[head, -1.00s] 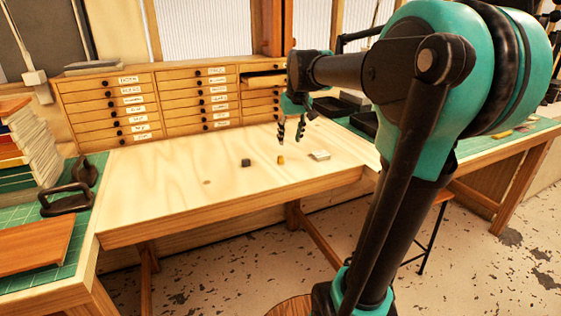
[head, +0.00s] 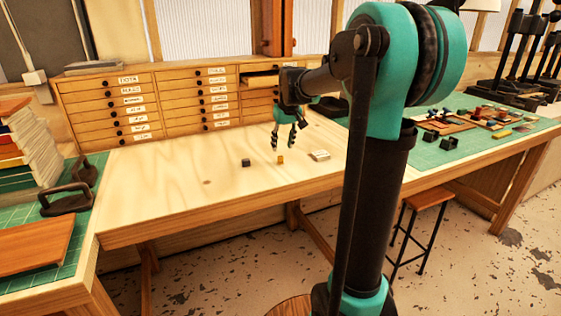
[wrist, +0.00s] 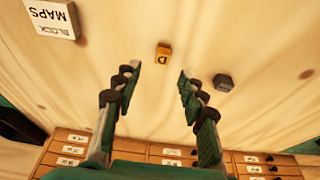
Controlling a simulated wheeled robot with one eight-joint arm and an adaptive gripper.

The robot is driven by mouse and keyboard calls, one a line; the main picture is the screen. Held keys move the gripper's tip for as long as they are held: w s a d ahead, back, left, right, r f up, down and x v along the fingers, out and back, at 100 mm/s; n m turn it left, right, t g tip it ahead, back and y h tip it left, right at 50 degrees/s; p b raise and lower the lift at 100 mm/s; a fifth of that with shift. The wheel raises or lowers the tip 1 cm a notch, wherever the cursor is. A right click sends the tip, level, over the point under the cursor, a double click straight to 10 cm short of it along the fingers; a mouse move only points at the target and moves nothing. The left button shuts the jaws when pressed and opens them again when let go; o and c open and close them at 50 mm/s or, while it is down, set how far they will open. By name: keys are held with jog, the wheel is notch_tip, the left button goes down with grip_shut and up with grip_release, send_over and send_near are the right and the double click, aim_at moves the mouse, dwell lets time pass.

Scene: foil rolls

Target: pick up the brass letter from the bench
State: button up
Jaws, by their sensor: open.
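The brass letter (head: 280,160) is a small golden block on the pale wooden bench (head: 190,195). In the wrist view the brass letter (wrist: 163,52) shows a dark "D" mark and lies beyond my fingertips, between their lines. My gripper (head: 283,147) is above the bench, just behind the brass letter in the head view. In the wrist view my gripper (wrist: 158,75) has its two fingers wide apart with nothing between them.
A dark grey block (head: 246,162) lies left of the brass letter, and a white box (head: 320,155) labelled "BLOCK MAPS" lies right of it. A drawer cabinet (head: 165,105) stands at the back, with one drawer pulled out. The front of the bench is clear.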

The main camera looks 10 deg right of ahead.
aim_at(281, 156)
jog(key=shift+s+x, duration=0.15)
jog(key=shift+x, duration=1.3)
jog(key=shift+s+x, duration=0.15)
jog(key=shift+x, duration=1.3)
jog(key=shift+c, duration=0.3)
grip_shut()
